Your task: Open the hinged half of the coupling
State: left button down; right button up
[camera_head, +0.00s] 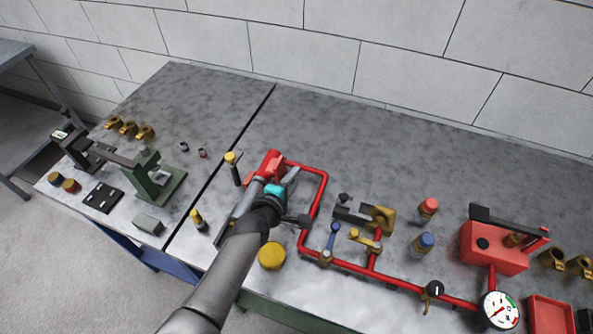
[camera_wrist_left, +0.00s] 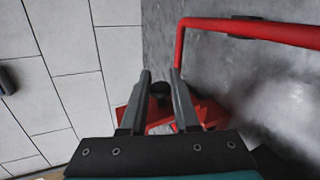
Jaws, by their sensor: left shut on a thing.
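My left gripper (camera_head: 277,174) is over a red block-like part (camera_head: 270,160) at the upper left end of the red pipe. In the left wrist view the two fingers (camera_wrist_left: 160,100) stand apart, with a dark round piece (camera_wrist_left: 160,88) between them and red surfaces (camera_wrist_left: 205,108) below. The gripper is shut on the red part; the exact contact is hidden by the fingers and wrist. I cannot tell for sure which piece is the coupling's hinged half. A brass clamp-like fitting (camera_head: 381,218) stands right of the gripper. My right gripper is not in view.
The red pipe (camera_head: 312,205) runs around to the right, with a blue-handled valve (camera_head: 331,238) and a gauge (camera_head: 499,310). A yellow disc (camera_head: 271,256) lies close to my forearm. A green stand (camera_head: 155,180) is at left. The table's back (camera_head: 400,130) is clear.

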pick_arm(q)
jog(key=shift+s+d+f+m+y+p, duration=0.1)
jog(key=shift+d+f+m+y+p, duration=0.2)
jog(key=shift+f+m, duration=0.15)
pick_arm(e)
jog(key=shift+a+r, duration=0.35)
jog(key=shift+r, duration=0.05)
pick_arm(q)
jog(key=c, duration=0.7)
grip_release()
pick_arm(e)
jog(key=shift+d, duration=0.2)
